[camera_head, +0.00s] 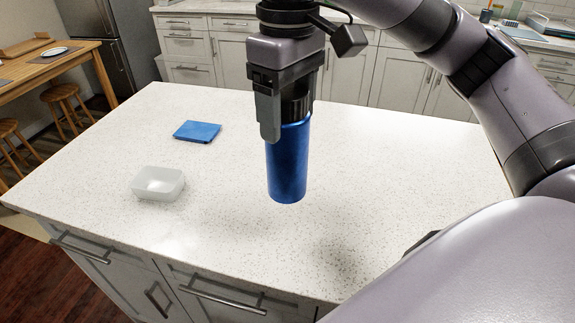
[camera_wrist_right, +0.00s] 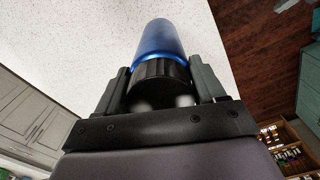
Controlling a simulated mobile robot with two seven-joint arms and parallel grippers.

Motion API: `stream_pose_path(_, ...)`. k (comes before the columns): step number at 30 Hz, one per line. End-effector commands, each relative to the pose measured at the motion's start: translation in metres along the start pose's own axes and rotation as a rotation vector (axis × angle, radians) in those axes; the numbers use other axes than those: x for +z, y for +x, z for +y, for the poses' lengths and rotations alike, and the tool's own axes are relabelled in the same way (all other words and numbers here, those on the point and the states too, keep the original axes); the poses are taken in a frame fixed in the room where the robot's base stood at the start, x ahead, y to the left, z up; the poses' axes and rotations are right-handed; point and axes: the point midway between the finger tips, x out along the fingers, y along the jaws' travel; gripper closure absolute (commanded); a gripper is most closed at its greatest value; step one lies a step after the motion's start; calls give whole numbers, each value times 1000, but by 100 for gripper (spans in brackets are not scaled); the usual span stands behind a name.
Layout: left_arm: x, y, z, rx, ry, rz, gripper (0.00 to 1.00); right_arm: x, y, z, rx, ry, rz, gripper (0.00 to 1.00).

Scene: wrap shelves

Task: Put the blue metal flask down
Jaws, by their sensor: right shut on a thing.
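The blue metal flask (camera_head: 287,165) hangs upright from my right gripper (camera_head: 283,108), in the middle of the head view. My right gripper is shut on the flask's black cap and upper part. In the right wrist view the flask (camera_wrist_right: 158,42) lies between the two fingers (camera_wrist_right: 160,85), with its black cap nearest the palm. A dark soft shadow on the counter lies apart from the flask's base, to the lower right, so the flask appears to be held above the surface. My left gripper does not show.
The white speckled counter (camera_head: 400,160) is mostly clear around the flask. A translucent white container (camera_head: 158,184) stands at the left, and a blue flat item (camera_head: 197,131) lies behind it. The counter's front edge runs above drawers (camera_head: 215,299). A wooden table (camera_head: 50,62) stands at the far left.

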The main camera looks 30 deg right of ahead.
Motion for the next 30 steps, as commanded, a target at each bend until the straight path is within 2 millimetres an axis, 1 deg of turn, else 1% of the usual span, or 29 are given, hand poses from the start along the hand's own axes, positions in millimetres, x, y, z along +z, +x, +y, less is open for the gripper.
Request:
stream_pose_path(1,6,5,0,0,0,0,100,1,16,0,-3,-1,-5,93)
stream_pose_path(3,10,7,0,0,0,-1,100,1,30,0,-2,-1,-4,93)
stream_pose_path(6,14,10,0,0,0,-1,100,0,45,0,-2,-1,-3,93)
stream_pose_path(9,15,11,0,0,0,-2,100,0,54,0,-1,0,0,93)
stream_pose_path(14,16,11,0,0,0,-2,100,0,63,0,0,0,-1,93)
stream_pose_path(17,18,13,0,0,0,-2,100,0,75,0,0,0,-2,93)
stream_pose_path(21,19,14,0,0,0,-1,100,1,96,0,0,0,-2,93)
stream_pose_path(24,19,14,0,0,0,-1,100,0,103,0,-1,-1,0,93)
stream_pose_path(30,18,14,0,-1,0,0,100,0,102,0,0,-1,1,93)
